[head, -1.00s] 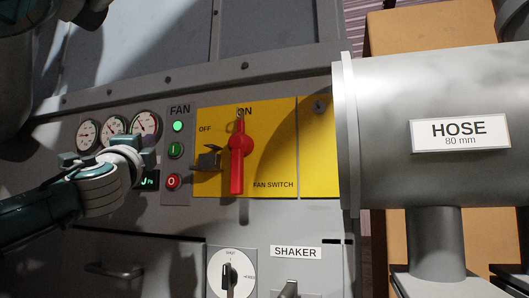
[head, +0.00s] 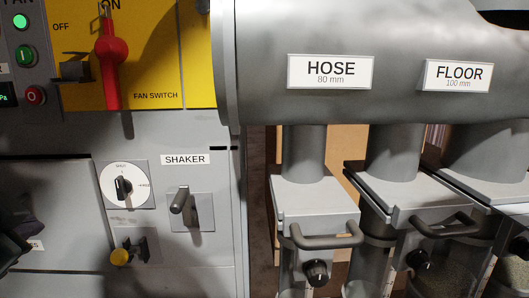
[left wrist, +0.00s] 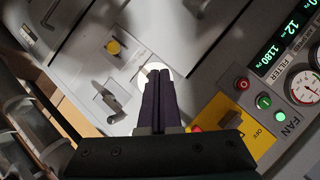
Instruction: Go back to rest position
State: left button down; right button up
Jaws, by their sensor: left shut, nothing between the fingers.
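My left gripper (head: 22,225) shows only in part as a dark shape at the left edge of the head view, in front of the lower grey panel. In the left wrist view its two dark fingers (left wrist: 160,78) are together with nothing between them. They cover part of the white dial (left wrist: 150,70) behind them. My right gripper is not in view.
The red fan switch handle (head: 110,62) stands upright at ON. Below are the white dial (head: 123,186), the shaker lever (head: 182,200) and a yellow knob (head: 120,257). The HOSE duct (head: 275,98) and gate handles (head: 327,238) stick out on the right.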

pick_arm(q)
jog(key=s+d+n+g+h+p, duration=0.1)
jog(key=s+d+g+h+p, duration=0.1)
jog(key=s+d, duration=0.35)
jog(key=s+d+n+g+h+p, duration=0.1)
jog(key=s+d+g+h+p, duration=0.15)
jog(key=s, duration=0.65)
jog(key=s+d+n+g+h+p, duration=0.1)
jog(key=s+d+g+h+p, duration=0.2)
jog(key=s, duration=0.4)
notch_tip(320, 180, up, 37)
jog(key=d+y+p, duration=0.1)
jog(key=p, duration=3.6)
jog(key=shift+s+d, duration=0.3)
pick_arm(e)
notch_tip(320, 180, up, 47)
pick_arm(q)
jog(key=shift+f, duration=0.1)
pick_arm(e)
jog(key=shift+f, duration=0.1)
pick_arm(q)
jog(key=shift+s+a, duration=0.1)
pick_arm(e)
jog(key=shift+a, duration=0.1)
